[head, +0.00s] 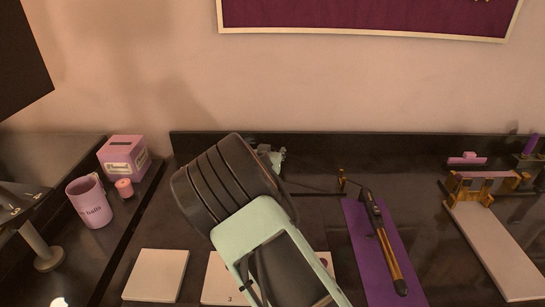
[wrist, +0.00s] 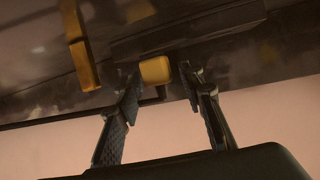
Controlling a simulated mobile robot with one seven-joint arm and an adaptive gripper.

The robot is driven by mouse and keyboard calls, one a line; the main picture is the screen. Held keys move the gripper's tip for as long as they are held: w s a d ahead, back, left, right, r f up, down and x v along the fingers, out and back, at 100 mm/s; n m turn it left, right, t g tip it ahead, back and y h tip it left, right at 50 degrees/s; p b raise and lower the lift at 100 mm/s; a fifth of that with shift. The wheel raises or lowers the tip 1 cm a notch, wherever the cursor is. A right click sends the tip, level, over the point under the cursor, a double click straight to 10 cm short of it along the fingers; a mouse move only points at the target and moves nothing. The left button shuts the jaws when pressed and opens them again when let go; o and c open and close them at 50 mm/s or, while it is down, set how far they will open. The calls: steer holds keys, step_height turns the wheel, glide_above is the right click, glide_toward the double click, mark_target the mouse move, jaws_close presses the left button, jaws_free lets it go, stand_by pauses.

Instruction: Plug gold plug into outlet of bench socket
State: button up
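The gold plug (wrist: 155,70) is a small yellow block in the wrist view, with a dark piece below it. My gripper (wrist: 160,78) has its two dark fingers on either side of the plug. A gap shows between the plug and the right finger, and the left finger looks close to it. In the head view my gripper (head: 272,157) is mostly hidden behind my wrist, near the back of the bench. A long dark bar (wrist: 190,28) lies beyond the plug; I cannot tell whether it is the bench socket. No outlet is clearly visible.
A black and gold iron (head: 388,245) lies on a purple mat (head: 358,240), its cord running left behind my arm. A small gold post (head: 341,180) stands near it. A mug (head: 89,202), pink box (head: 125,158) and white tile (head: 156,275) are left. A gold-bracketed board (head: 495,250) is right.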

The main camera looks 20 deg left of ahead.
jaws_close()
